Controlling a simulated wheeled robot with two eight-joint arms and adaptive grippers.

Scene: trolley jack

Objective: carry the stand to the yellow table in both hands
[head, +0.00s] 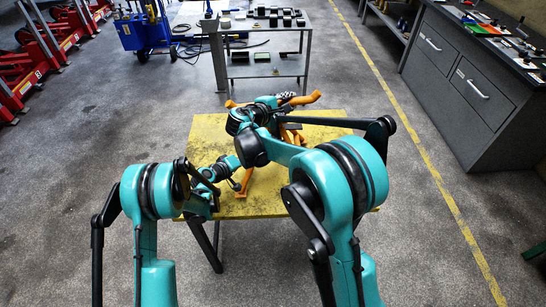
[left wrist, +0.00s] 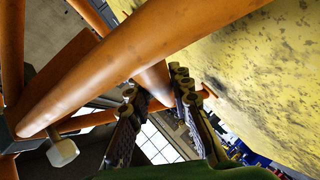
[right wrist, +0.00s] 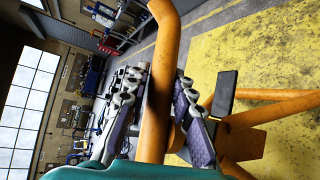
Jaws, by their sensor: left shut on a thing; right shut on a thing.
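The orange stand (head: 306,99) is over the yellow table (head: 320,190), partly hidden by my arms. I cannot tell whether its feet touch the top. My right gripper (head: 284,98) is at its upper end, at the table's far side. In the right wrist view its fingers are shut around an upright orange tube (right wrist: 158,60). My left gripper (head: 235,184) is low at the stand's near left. In the left wrist view the stand's thick tubes (left wrist: 150,50) cross in front, and the fingers (left wrist: 158,100) are closed on an orange tube that is partly hidden.
A grey metal table (head: 262,70) with dark parts stands behind the yellow table. A grey drawer cabinet (head: 465,85) is at the right. A blue machine (head: 143,32) and red jacks (head: 50,45) are at the back left. The floor either side is clear.

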